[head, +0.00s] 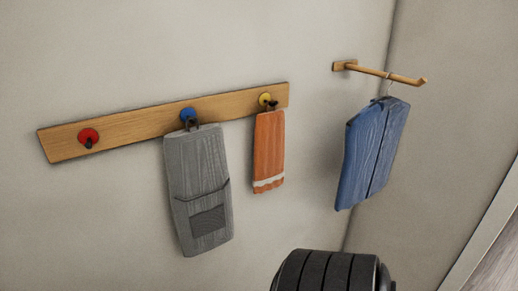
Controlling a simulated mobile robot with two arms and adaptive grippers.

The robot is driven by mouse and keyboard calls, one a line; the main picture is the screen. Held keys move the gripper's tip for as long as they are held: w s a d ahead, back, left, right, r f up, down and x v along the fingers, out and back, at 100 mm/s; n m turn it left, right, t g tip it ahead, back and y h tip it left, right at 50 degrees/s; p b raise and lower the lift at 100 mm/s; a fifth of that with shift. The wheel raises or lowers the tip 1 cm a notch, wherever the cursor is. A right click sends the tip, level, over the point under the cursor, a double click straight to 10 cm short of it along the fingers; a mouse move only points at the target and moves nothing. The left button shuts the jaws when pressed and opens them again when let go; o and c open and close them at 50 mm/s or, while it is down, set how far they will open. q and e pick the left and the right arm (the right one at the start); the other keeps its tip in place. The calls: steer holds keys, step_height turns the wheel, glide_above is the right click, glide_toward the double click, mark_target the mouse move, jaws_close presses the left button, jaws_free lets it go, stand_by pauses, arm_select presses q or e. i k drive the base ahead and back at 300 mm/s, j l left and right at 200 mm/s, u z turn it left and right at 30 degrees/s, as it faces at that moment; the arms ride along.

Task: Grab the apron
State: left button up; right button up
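A grey cloth with a pocket on its lower half (200,180), which looks like the apron, hangs from the blue hook (188,115) in the middle of a wooden wall rack. It hangs slightly tilted, flat near the wall. Neither of my grippers shows in the head view, so nothing is seen touching the cloth.
An orange towel with a white band (269,150) hangs from the yellow hook beside it. The red hook (88,138) on the wooden rack (130,130) is empty. A blue garment (370,150) hangs from a wooden peg (385,72) near the corner.

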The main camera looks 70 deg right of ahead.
mark_target(201, 197)
steer(key=k+j+z, duration=0.1)
steer(key=z, duration=1.55)
steer(key=i+z, duration=0.1)
steer(key=i+j, duration=0.05)
